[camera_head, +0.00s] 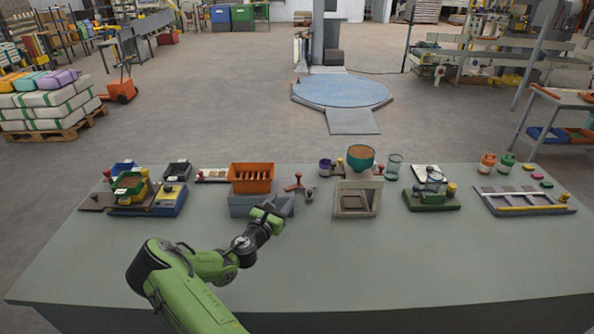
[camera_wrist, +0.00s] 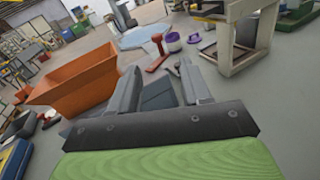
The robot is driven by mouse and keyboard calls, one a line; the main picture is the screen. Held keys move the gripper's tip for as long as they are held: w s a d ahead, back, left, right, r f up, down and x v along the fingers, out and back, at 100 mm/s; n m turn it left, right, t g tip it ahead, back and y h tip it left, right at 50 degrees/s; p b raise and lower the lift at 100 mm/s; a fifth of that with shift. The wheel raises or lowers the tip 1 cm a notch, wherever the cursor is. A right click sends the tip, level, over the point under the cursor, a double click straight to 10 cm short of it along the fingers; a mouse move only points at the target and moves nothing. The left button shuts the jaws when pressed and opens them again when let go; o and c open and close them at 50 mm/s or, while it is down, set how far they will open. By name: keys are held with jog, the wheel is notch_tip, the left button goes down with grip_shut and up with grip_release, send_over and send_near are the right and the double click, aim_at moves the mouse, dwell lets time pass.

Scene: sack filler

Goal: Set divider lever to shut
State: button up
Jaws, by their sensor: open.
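A red lever (camera_head: 295,183) stands on the table just right of the orange bin (camera_head: 251,178); it may be the divider lever, but no label shows. In the wrist view the red lever (camera_wrist: 157,51) is beyond my fingertips, apart from them. A small grey knobbed piece (camera_head: 309,194) is close to its right. The orange bin sits on a grey base (camera_head: 262,206). My gripper (camera_head: 267,212) is open and empty, in front of the grey base and short of the lever. In the wrist view the fingers (camera_wrist: 161,82) are spread, with part of the grey base showing between them.
A beige stand (camera_head: 357,198) with a teal bowl is to the right. A green scale-like device (camera_head: 431,200) and a grey tray (camera_head: 522,201) are farther right. A blue box (camera_head: 169,200) with a green bin beside it is at left.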

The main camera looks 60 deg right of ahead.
aim_at(298, 176)
jog(key=shift+n+t, duration=0.3)
jog(key=shift+n, duration=0.6)
jog(key=d, duration=0.5)
jog(key=w+d, duration=0.1)
jog(key=d, duration=1)
jog(key=shift+w+d+f, duration=0.15)
jog(key=shift+w+f, duration=0.15)
jog(key=shift+f, duration=0.1)
grip_shut()
